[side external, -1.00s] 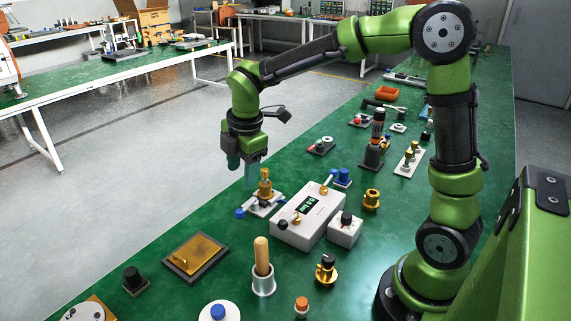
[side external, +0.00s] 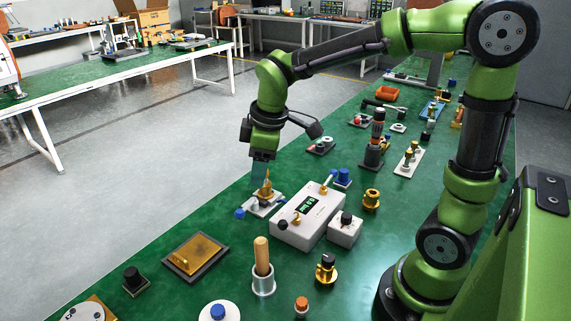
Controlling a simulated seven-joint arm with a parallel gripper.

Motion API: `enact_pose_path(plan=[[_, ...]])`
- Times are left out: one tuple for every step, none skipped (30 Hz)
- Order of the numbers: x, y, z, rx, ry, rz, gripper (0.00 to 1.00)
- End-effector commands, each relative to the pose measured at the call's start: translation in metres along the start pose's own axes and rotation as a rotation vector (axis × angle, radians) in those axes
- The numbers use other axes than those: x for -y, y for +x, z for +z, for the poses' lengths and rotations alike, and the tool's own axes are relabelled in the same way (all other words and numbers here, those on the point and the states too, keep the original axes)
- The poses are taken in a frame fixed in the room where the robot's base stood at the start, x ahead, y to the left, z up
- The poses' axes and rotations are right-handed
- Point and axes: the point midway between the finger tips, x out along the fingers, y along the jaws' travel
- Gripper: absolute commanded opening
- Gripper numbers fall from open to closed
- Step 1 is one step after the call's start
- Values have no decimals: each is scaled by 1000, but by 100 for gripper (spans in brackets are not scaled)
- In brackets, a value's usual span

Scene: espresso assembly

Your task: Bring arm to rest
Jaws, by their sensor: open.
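My green arm stands at the right of the side external view and reaches left over the bench. My gripper (side external: 260,174) points down above the brass fitting (side external: 266,193), which stands upright on a small pale plate with a blue knob. The gripper is open, and its fingertips look just above or behind the fitting's top. Whether they touch it cannot be told from this angle. I see nothing held between the fingers.
The white box with a display (side external: 305,217) stands right of the fitting. A brass plate on a dark base (side external: 195,257) and a wooden-handled tool in a cup (side external: 262,268) are in front. Several small parts fill the green bench (side external: 130,230) behind. Open floor lies left.

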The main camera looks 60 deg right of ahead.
Motion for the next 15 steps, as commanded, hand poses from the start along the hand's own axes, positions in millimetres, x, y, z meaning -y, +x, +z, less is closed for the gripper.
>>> enact_pose_path(plan=[[8,-11,14,-37,153,12,54],[13,-16,22,-60,255,12,54],[19,-22,32,-95,383,10,54],[24,-27,40,-123,474,5,54],[28,-32,47,-151,558,-2,54],[34,-37,56,-188,662,-15,54],[39,-40,62,-214,732,-28,54],[42,-43,68,-241,792,-40,54],[47,-47,75,-274,861,-58,54],[51,-50,80,-298,902,-72,54],[54,-52,84,-319,933,-84,54],[58,-54,88,-344,961,-98,54],[60,-56,91,-361,973,-107,54],[62,-58,93,-375,975,-113,54],[64,-61,96,-392,975,-118,54]])
